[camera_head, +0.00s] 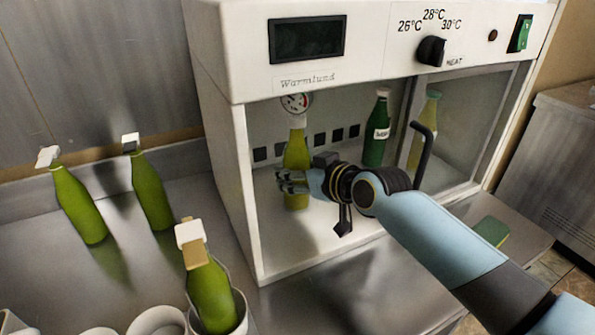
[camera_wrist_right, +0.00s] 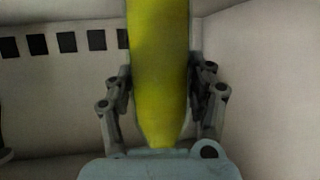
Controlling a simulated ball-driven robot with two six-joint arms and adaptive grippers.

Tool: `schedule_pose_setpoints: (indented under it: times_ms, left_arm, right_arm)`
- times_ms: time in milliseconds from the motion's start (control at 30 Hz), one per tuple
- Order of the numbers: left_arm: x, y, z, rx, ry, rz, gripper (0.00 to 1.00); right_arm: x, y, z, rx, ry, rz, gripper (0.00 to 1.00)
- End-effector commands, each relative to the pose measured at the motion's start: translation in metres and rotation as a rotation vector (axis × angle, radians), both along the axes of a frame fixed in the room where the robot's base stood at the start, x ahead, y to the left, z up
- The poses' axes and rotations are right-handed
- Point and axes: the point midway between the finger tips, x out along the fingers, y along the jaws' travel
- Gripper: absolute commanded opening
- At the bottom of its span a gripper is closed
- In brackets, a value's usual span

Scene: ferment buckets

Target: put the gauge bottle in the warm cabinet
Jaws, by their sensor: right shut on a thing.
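The gauge bottle (camera_head: 296,150) is yellow-green with a round dial on top. It is upright inside the left part of the white warm cabinet (camera_head: 245,200). My right gripper (camera_head: 288,184) reaches in through the open front and is shut on the bottle's body. In the right wrist view the bottle (camera_wrist_right: 160,70) stands between the two fingers of my right gripper (camera_wrist_right: 160,90). I cannot tell whether the bottle's base touches the cabinet floor. My left gripper is not in view.
A dark green labelled bottle (camera_head: 377,130) and a pale yellow bottle (camera_head: 425,125) stand farther right in the cabinet, the latter behind the glass door (camera_head: 470,125). A green sponge (camera_head: 491,232) lies at right.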

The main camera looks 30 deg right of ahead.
Motion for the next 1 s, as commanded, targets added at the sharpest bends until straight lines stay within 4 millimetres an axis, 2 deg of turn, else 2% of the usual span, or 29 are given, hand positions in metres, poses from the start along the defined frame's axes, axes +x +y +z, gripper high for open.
schedule_pose_setpoints:
  times_ms: [200,233,400,767,867,1000]
  left_arm:
    - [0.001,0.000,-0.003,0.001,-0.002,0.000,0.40]
    - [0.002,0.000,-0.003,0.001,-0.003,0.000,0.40]
    - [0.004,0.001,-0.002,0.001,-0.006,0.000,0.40]
    - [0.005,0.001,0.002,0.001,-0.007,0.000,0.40]
    - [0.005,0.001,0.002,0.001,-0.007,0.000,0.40]
    - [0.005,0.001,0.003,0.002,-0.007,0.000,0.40]
  right_arm:
    - [0.001,0.000,-0.001,-0.001,-0.005,-0.001,0.00]
    - [0.000,0.000,-0.003,0.000,0.000,0.000,0.56]
    - [0.000,0.000,-0.002,0.000,0.000,0.000,0.78]
    - [-0.003,-0.001,0.002,-0.002,0.000,0.000,0.79]
    - [-0.016,-0.003,0.006,-0.004,0.000,0.001,0.79]
    - [-0.045,-0.007,0.018,-0.005,0.000,0.001,0.79]
